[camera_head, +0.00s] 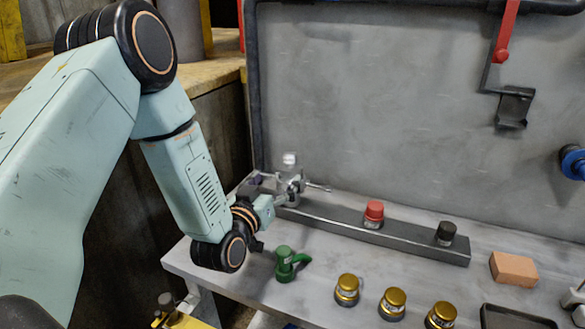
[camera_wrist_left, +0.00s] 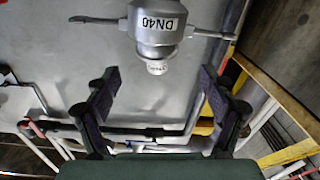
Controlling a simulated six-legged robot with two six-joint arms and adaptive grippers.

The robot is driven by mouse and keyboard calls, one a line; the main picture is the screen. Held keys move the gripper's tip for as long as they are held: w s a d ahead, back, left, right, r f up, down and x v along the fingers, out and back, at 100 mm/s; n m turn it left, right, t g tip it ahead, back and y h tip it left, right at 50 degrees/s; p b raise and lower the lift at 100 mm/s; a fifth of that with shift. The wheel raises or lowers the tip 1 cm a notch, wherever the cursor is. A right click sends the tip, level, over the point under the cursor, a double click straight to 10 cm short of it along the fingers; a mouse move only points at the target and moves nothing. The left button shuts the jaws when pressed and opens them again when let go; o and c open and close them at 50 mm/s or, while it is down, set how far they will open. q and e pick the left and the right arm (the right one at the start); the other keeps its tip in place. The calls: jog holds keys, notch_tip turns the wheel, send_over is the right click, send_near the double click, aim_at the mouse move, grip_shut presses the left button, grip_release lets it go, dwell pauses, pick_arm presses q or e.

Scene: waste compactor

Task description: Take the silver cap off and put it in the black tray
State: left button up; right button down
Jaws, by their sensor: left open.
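The silver cap (camera_head: 292,187), a grey metal fitting with two side handles and a pale knob on top, stands at the left end of the dark metal rail (camera_head: 400,238). In the left wrist view the silver cap (camera_wrist_left: 157,22) appears upside down, marked DN40, with its small labelled knob pointing down between my fingertips. My left gripper (camera_wrist_left: 160,80) is open, its two fingers apart on either side of the knob, not visibly touching it. In the head view the left gripper (camera_head: 268,192) is just left of the cap, partly hiding it. The black tray (camera_head: 515,318) is at the lower right, cut off.
A red cap (camera_head: 374,213) and a black cap (camera_head: 446,232) stand on the rail. A green handled fitting (camera_head: 286,265) and several gold-topped caps (camera_head: 392,303) stand in front. An orange block (camera_head: 513,269) lies at right. A grey wall panel (camera_head: 400,110) rises behind.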

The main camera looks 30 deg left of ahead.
aim_at(288, 166)
pick_arm(q)
jog(key=shift+w+r, duration=0.1)
jog(key=shift+w, duration=0.45)
jog(key=shift+w+a, duration=0.2)
jog(key=shift+w, duration=0.25)
jog(key=shift+w+a, duration=0.2)
jog(key=shift+w, duration=0.25)
jog(key=w, duration=0.2)
jog(key=w+d, duration=0.1)
jog(key=w, duration=0.1)
jog(key=shift+d, duration=0.1)
jog(key=shift+w, duration=0.25)
jog(key=shift+w+a, duration=0.1)
jog(key=shift+a, duration=0.35)
jog(key=shift+d, duration=0.3)
jog(key=c, duration=0.5)
jog(key=shift+a, duration=0.2)
jog(key=c, duration=0.4)
jog(key=shift+d, duration=0.1)
jog(key=c, duration=0.5)
notch_tip(288, 166, up, 9)
jog(key=shift+p, duration=0.45)
jog(key=shift+r, duration=0.5)
